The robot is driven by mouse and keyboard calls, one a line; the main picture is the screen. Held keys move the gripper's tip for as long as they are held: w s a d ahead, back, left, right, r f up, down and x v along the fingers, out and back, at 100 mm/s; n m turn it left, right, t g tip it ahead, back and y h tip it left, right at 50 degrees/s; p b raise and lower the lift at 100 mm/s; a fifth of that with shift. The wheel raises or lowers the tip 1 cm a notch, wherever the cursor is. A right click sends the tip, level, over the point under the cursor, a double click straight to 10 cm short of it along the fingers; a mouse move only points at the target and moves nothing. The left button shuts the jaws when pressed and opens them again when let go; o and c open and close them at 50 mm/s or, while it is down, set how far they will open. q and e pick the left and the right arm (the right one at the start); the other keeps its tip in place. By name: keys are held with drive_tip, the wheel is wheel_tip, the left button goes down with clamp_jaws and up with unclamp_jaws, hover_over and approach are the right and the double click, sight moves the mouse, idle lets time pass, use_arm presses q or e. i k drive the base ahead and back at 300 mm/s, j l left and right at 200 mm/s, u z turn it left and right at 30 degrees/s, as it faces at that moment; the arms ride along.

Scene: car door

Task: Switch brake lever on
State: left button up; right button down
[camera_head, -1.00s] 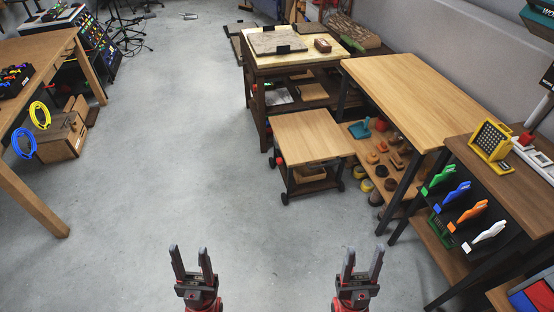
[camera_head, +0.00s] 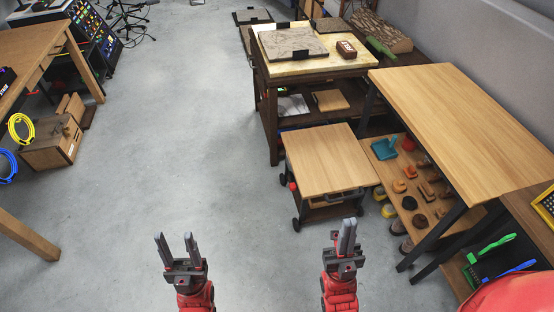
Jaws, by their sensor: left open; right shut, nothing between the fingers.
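A small wheeled cart (camera_head: 325,158) with a wooden top stands on the floor, a little right of the middle. A small red part (camera_head: 292,186) shows low at its left side; I cannot tell whether it is the brake lever. A dark handle (camera_head: 345,196) runs along the cart's near edge. My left gripper (camera_head: 174,238) is open and empty over bare floor, left of the cart. My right gripper (camera_head: 346,234) is shut and empty, in front of the cart's near edge in the picture. Neither gripper appears to touch the cart.
A long wooden table (camera_head: 460,125) stands right of the cart, with brushes and jars on a low shelf (camera_head: 400,190). A workbench (camera_head: 320,60) is behind the cart. Another table (camera_head: 30,60) is at the left. The floor (camera_head: 190,150) between is clear.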

sight(292, 185)
drive_tip(key=i+u, duration=0.1)
drive_tip(key=i, duration=0.35)
drive_tip(key=i+l+u, duration=0.1)
drive_tip(key=i, duration=0.3)
